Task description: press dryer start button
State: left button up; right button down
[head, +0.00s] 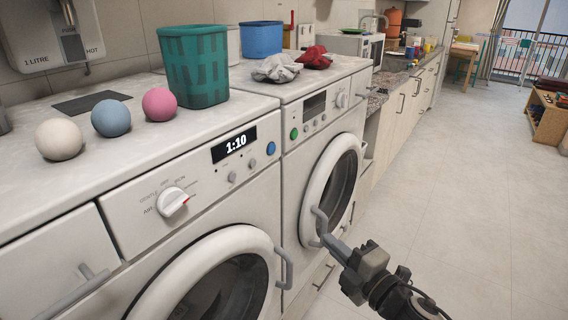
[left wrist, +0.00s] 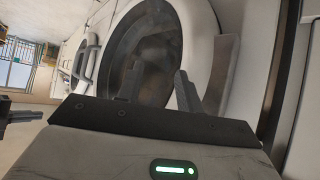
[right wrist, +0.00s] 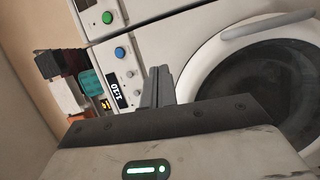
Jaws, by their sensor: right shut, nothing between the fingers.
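Two white front-loading machines stand side by side; I cannot tell which is the dryer. The near machine (head: 130,210) has a display (head: 234,144) reading 1:10, a knob (head: 173,202) and a blue button (head: 271,148). The far machine (head: 290,157) has a green button (head: 294,134). My right gripper (head: 328,241) is shut and empty, in front of the far machine's door, below both buttons. The right wrist view shows its closed fingers (right wrist: 157,86), the blue button (right wrist: 119,52) and green button (right wrist: 107,17). My left gripper (left wrist: 158,88) is open before a round door, out of the head view.
Door handles (head: 286,268) stick out from both machines. Three balls (head: 109,118), a teal basket (head: 194,66), a blue bin (head: 262,40) and crumpled cloths (head: 277,68) sit on top. The floor (head: 450,220) to the right is clear.

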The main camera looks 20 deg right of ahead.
pick_arm(q)
jog(key=shift+w+d+f+b, duration=0.15)
jog(key=shift+d+f+b, duration=0.15)
jog(key=shift+b, duration=0.85)
pick_arm(e)
jog(key=w+d+r+n+g+y, duration=0.1)
jog(key=w+r+n+y, duration=0.1)
jog(key=r+n, duration=0.4)
jog(key=w+d+r+n+g+y, duration=0.2)
jog(key=r+n, duration=0.4)
jog(key=n, duration=1.1)
jog(key=shift+w+d+r+y, duration=0.35)
jog(key=shift+w+y, duration=0.35)
jog(key=shift+w, duration=0.2)
jog(key=p, duration=0.4)
send_near(272, 149)
jog(key=x, duration=0.6)
jog(key=shift+w, duration=0.1)
pick_arm(q)
jog(key=shift+a+r, duration=0.3)
jog(key=shift+r, duration=0.3)
pick_arm(e)
jog(key=shift+w+a+f, duration=0.1)
jog(key=shift+w+a, duration=0.1)
jog(key=shift+w, duration=0.1)
